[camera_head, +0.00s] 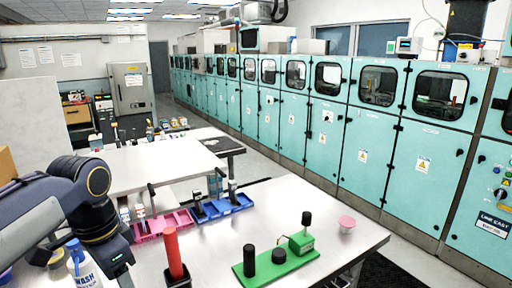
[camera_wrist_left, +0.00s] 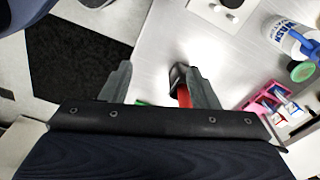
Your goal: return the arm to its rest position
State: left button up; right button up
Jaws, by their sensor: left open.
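My left arm (camera_head: 75,205) comes in from the left in the head view, bent above the near table; its fingers are not clear there. In the left wrist view my left gripper (camera_wrist_left: 157,78) is open, its two grey fingers apart. A red cylinder (camera_head: 171,252) stands upright in a black base on the table. In the left wrist view the red cylinder (camera_wrist_left: 185,97) shows beside the right finger, partly hidden by it; I cannot tell whether they touch. I see no object gripped. My right gripper is in neither view.
A wash bottle (camera_head: 84,272) stands near my arm. Teal cabinets (camera_head: 365,155) line the right.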

pick_arm(q)
jog(key=s+d+f+n+t+h, duration=0.3)
jog(key=s+f+n, duration=0.6)
jog(key=s+f, duration=0.3)
jog(key=s+d+t, duration=0.1)
jog(key=s+t, duration=0.1)
jog(key=shift+s+d, duration=0.15)
jog(key=shift+s, duration=0.25)
